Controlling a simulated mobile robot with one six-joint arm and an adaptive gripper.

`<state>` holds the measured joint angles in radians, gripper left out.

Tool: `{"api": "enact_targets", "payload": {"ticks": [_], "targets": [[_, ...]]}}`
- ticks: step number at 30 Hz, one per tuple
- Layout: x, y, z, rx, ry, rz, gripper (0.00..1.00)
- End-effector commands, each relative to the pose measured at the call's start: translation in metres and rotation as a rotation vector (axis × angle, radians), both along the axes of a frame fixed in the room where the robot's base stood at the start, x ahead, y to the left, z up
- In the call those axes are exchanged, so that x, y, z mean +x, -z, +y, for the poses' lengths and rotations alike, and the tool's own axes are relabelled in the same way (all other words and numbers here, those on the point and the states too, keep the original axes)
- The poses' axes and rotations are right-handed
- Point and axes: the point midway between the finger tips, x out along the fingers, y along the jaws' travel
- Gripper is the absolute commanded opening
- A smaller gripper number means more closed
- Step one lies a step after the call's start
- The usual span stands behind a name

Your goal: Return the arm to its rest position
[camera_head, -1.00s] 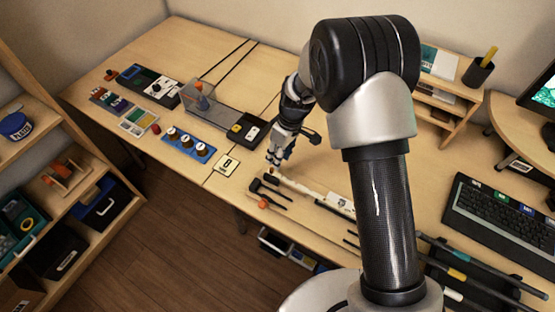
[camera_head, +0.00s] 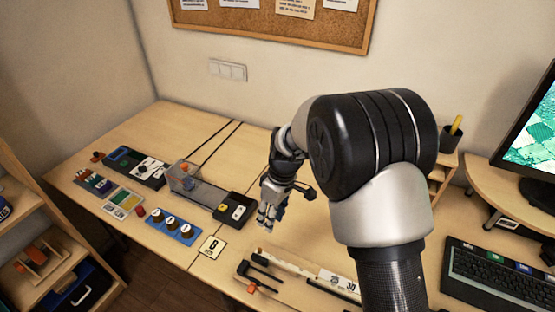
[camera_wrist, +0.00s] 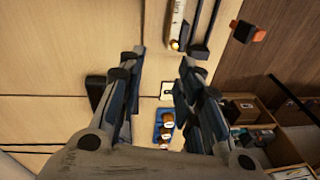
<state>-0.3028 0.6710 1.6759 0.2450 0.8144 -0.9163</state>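My gripper (camera_head: 266,222) hangs over the middle of the desk, fingers pointing down, at the lower end of my raised and bent arm. In the wrist view its two fingers (camera_wrist: 160,68) stand well apart with nothing between them, so it is open and empty. The desk top (camera_head: 150,265) lies below it with a visible gap in the wrist view. My upper arm and elbow hide part of the desk's right side in the head view.
A blue board with three knobs (camera_head: 173,226), a card marked 8 (camera_head: 212,248) and a clear box (camera_head: 183,176) stand to the left. Black hex keys (camera_head: 258,272) and a pale rod (camera_head: 285,264) lie in front. A keyboard (camera_head: 500,275) and monitor (camera_head: 535,130) are at right.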

Motion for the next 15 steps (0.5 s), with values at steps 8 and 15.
{"api": "enact_targets", "payload": {"ticks": [8, 15], "targets": [[-0.004, -0.027, -0.012, -0.001, 0.052, -0.02, 0.32], [-0.037, -0.111, -0.059, -0.009, 0.254, -0.085, 0.32]]}}
